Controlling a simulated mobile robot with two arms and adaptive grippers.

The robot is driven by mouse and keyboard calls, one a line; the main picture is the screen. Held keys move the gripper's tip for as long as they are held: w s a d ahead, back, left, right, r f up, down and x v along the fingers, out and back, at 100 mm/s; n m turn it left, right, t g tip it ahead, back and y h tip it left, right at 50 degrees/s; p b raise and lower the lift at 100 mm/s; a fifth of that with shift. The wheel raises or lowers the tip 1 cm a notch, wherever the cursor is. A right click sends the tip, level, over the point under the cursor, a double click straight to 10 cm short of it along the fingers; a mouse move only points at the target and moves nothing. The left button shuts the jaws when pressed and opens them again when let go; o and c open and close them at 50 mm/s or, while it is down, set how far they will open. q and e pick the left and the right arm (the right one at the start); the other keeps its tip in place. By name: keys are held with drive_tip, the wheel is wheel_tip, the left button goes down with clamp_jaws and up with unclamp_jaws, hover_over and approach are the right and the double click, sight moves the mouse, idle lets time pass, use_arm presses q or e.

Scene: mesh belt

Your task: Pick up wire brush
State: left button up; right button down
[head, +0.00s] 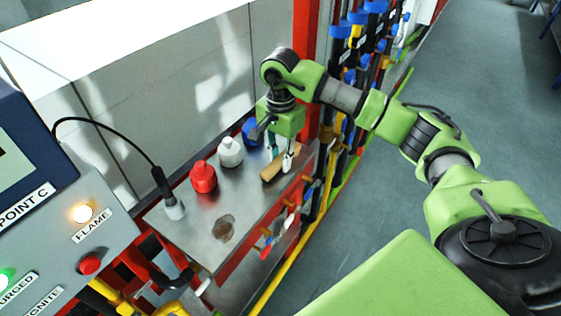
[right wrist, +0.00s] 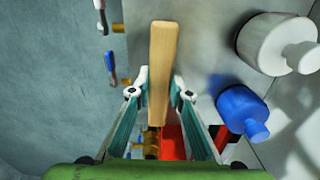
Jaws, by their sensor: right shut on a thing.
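The wire brush shows as a wooden handle (right wrist: 162,60) in the right wrist view, between the fingers of my right gripper (right wrist: 160,92). In the head view the tan wooden piece (head: 271,171) lies at or just over the right edge of the metal shelf (head: 200,235). My right gripper (head: 279,158) points down there and is shut on the brush. The bristle end is hard to make out behind the fingers. My left gripper is not in view.
Red (head: 203,178), white (head: 230,152) and blue (head: 250,132) bottles stand on the shelf left of the gripper. A cable with a probe (head: 168,197) stands further left. Pipes and blue-capped valves (head: 341,30) run behind. Tools hang on the shelf's front.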

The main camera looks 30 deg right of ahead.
drive_tip(key=shift+r, duration=0.1)
drive_tip(key=shift+r+b, duration=0.5)
drive_tip(key=shift+b, duration=0.15)
drive_tip(key=shift+w+r+b, duration=0.1)
drive_tip(key=shift+r+b, duration=0.4)
drive_tip(key=shift+r, duration=0.2)
drive_tip(key=s+a+r+b, duration=0.1)
drive_tip(key=s+a+r, duration=0.5)
drive_tip(key=s+r, duration=0.4)
drive_tip(key=s, duration=0.3)
drive_tip(key=shift+r+b, duration=0.2)
drive_tip(key=shift+b, duration=0.15)
drive_tip(key=c, duration=2.7)
unclamp_jaws()
drive_tip(key=shift+c, duration=0.2)
drive_tip(key=shift+w, duration=0.1)
drive_tip(key=shift+c, duration=0.6)
